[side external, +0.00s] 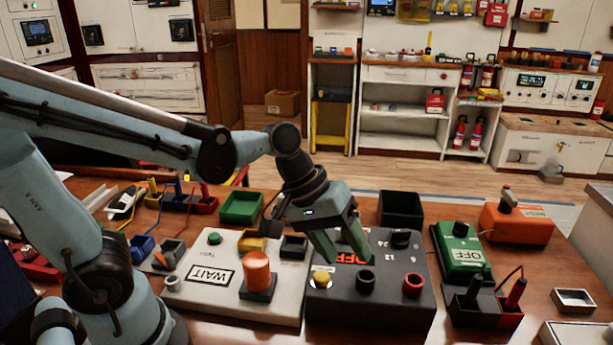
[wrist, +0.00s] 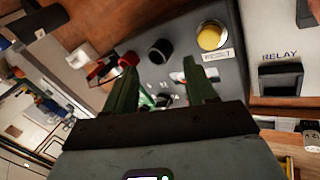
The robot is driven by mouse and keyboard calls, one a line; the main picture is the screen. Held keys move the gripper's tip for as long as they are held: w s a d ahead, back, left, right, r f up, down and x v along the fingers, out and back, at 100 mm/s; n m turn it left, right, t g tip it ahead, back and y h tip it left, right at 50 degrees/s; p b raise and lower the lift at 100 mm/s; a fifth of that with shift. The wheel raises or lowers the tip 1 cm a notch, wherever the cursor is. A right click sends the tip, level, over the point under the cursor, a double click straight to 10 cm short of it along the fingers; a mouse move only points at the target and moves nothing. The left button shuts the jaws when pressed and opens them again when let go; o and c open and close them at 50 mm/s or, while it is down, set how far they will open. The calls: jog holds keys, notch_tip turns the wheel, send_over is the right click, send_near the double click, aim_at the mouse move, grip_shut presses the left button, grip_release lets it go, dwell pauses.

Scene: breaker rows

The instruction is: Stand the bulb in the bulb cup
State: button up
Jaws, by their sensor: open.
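I cannot make out a bulb for certain in either view. A yellow dome in a metal ring (side external: 321,278) sits on the dark panel (side external: 385,312); it also shows in the wrist view (wrist: 210,36). The black cup also shows in the wrist view (wrist: 160,51). Which one is the bulb cup I cannot tell. My gripper (side external: 343,254) is open over the panel's middle, near its red-lettered label, with its fingers apart and nothing seen held between them (wrist: 162,68).
A white WAIT panel (side external: 190,298) with an orange cylinder (side external: 257,269) stands at left. A green OFF box (side external: 462,248) and black and red holders (side external: 480,308) stand at right. A green bin (side external: 242,208) and black bin (side external: 400,208) lie behind.

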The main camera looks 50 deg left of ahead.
jog(key=s+a+m+t+y, duration=0.1)
jog(key=a, duration=0.2)
jog(key=s+a+r+m+t+y, duration=0.1)
jog(key=a+m+y, duration=0.1)
jog(key=a, duration=0.1)
jog(key=s+a+m+t+y, duration=0.1)
jog(key=a+m, duration=0.1)
jog(key=a, duration=0.1)
jog(key=shift+s+a+r, duration=0.1)
jog(key=shift+a+r, duration=0.05)
jog(key=shift+a, duration=0.25)
jog(key=shift+d, duration=0.1)
